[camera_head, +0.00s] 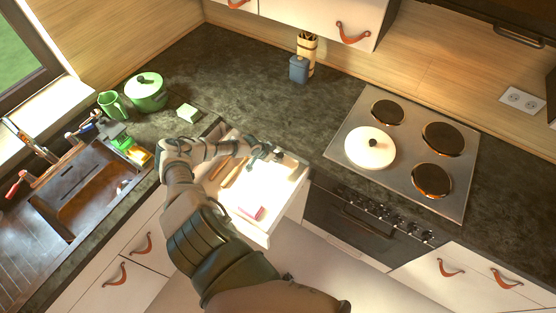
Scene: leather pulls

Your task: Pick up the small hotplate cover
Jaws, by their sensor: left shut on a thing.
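A round white hotplate cover (370,147) with a dark knob lies on the near-left plate of the stove. My left gripper (270,153) is over the open drawer (268,232), to the left of the stove and apart from that cover. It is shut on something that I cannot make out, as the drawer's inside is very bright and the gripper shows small. No second hotplate cover shows clearly. My left forearm hides part of the drawer. My right gripper is not in view.
The stove (402,150) has several dark plates, with three bare. A green pot (147,93), a green mug (112,105) and a sink (85,190) are at the left. A blue container (299,69) stands at the back. Dark counter is free between pot and container.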

